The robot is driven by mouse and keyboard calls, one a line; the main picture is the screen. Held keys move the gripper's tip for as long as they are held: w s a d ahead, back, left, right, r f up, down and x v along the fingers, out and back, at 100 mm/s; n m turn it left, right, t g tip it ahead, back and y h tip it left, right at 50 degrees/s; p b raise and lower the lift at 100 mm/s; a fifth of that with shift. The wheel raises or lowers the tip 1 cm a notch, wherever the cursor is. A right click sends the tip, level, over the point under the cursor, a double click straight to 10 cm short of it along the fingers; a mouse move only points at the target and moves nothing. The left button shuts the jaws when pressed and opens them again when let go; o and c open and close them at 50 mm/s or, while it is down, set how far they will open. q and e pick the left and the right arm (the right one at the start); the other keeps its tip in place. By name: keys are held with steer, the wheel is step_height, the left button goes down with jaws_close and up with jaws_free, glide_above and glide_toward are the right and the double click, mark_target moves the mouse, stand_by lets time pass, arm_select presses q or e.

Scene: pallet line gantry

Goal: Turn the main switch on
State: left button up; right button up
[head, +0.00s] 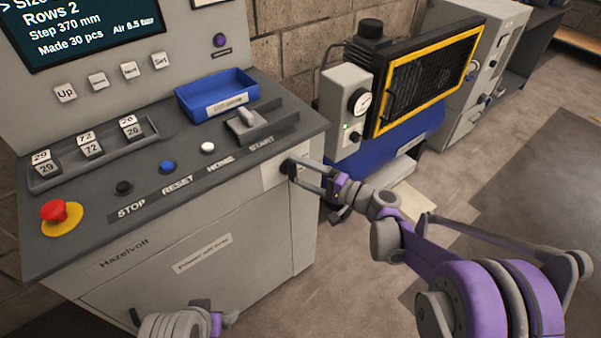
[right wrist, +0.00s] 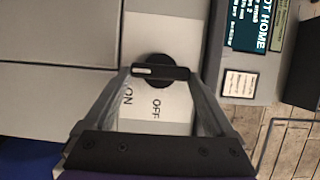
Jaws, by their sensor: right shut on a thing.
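The main switch is a black rotary knob (right wrist: 157,72) with a white mark on its bar handle, set on a pale plate (right wrist: 150,35) that carries ON and OFF labels. In the head view the plate (head: 270,178) is at the right end of the grey cabinet's front, and the knob is mostly hidden by my gripper. My right gripper (head: 296,170) is shut on the knob's handle; its fingertips (right wrist: 160,73) are at the two ends of the handle. The white-marked end points left in the right wrist view. My left gripper (head: 215,318) is low at the bottom edge, partly cut off.
The console top carries a red stop button (head: 61,212), small buttons, a blue tray (head: 217,95) and a lever (head: 247,117). A compressor with a yellow-framed black grille (head: 428,80) stands to the right. Open floor (head: 540,190) lies at the right.

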stand_by(0.3)
steer(key=o, duration=1.1)
steer(key=shift+c, duration=0.2)
steer(key=shift+d, duration=0.1)
steer(key=v, duration=1)
steer(key=shift+s+d, duration=0.2)
steer(key=shift+d, duration=0.05)
